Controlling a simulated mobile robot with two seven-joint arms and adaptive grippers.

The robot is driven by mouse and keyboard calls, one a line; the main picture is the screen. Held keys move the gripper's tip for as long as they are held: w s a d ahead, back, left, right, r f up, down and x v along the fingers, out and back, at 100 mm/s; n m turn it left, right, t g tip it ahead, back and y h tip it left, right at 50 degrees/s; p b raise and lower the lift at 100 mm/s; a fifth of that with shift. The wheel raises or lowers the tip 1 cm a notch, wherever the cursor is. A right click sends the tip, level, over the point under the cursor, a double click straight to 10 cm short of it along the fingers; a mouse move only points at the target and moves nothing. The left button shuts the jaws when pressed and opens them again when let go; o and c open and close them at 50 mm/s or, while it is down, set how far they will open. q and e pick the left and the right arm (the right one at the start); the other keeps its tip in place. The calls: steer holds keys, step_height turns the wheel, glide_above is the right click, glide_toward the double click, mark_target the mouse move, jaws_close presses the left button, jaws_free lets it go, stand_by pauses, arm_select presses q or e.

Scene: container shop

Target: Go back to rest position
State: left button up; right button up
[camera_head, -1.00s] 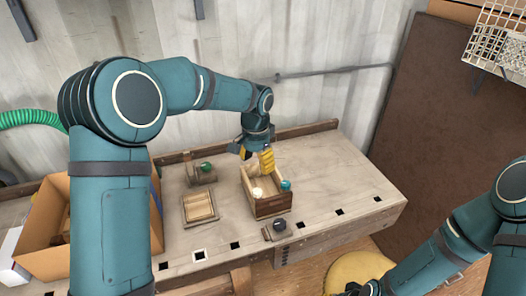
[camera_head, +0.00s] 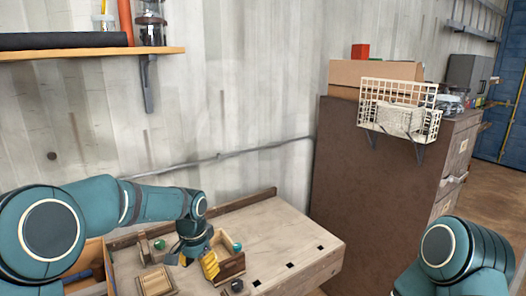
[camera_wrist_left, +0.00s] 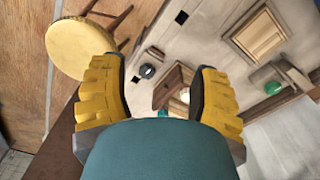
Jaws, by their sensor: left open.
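My left gripper (camera_head: 197,264) is open with yellow fingers, above the workbench beside a small wooden box (camera_head: 232,268). In the left wrist view its two fingers (camera_wrist_left: 160,68) stand wide apart with nothing gripped between them. The wooden box (camera_wrist_left: 174,78) shows beyond the fingers, partly hidden by the right-hand one. A teal ball (camera_head: 237,247) is at the box's edge in the head view. My right arm shows at the lower right of the head view, but its gripper is out of frame.
The workbench (camera_head: 280,235) carries a shallow wooden tray (camera_head: 156,282) and a green ball (camera_head: 159,244). A cardboard box (camera_head: 88,287) is at the left. A brown cabinet (camera_head: 365,180) with a wire basket stands right. A shelf (camera_head: 90,53) hangs upper left. A round stool (camera_wrist_left: 78,48) shows below.

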arm_select(q)
steer(key=s+d+f+n+h, duration=0.1)
steer(key=s+d+f, duration=0.1)
steer(key=f, duration=0.4)
steer(key=s+d+f+h, duration=0.1)
steer(key=s+d+f, duration=0.1)
steer(key=f, duration=0.4)
steer(key=s+d+f+n+h, duration=0.1)
steer(key=s+f+n, duration=0.2)
steer(key=s+f, duration=0.3)
steer(key=s+d+f+n+t, duration=0.1)
steer(key=s+f+n, duration=0.2)
steer(key=s, duration=1)
step_height(320, 180, down, 4)
steer(key=shift+s+d+r+n+h, duration=0.15)
steer(key=shift+s+d+n+h, duration=0.1)
steer(key=shift+d+n+h, duration=0.15)
